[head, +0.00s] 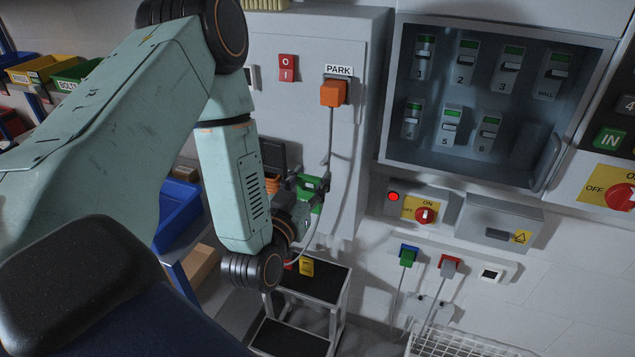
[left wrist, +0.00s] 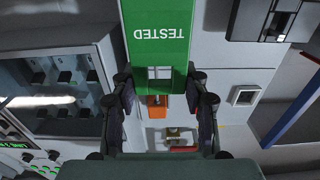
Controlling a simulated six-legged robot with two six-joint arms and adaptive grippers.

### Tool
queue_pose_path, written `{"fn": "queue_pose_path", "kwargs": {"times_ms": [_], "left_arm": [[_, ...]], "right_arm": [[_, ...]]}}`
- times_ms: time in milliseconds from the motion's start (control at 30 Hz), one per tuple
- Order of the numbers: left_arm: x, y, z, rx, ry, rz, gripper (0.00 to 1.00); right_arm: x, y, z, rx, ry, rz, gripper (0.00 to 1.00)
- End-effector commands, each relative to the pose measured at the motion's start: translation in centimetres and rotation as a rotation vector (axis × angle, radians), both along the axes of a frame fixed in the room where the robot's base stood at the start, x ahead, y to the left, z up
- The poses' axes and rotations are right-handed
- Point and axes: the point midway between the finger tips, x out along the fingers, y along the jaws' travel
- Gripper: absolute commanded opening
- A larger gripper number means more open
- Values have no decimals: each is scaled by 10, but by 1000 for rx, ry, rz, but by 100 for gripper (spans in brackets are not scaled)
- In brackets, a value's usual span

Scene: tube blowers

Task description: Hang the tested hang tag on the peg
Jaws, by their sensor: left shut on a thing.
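My left gripper (head: 304,192) is shut on the green hang tag (head: 316,184), in front of the grey machine cabinet. In the left wrist view the tag (left wrist: 158,32) shows white "TESTED" lettering, upside down in the picture. The left gripper's fingers (left wrist: 160,85) are on both sides of its end, near a pale slot. The tag is clear of the wall panels as far as I can see. I cannot make out the peg for certain in either view. My right gripper is not in view.
An orange plug (head: 333,93) sits under the PARK label, its cable hanging beside my gripper. A breaker cabinet (head: 385,95) is to the right. A red switch (head: 288,68) is above. A black-topped step (head: 318,282) stands below. Blue bins (head: 178,215) are left.

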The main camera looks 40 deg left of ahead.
Motion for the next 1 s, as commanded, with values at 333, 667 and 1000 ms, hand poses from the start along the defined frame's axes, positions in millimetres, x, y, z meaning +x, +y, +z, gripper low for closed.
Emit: {"fn": "queue_pose_path", "kwargs": {"times_ms": [333,667,1000], "left_arm": [[1,3,0,1,-1,1,24],[17,7,-1,2,-1,-1,24],[34,9,-2,1,-2,-1,24]], "right_arm": [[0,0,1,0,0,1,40],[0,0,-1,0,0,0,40],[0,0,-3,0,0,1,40]]}}
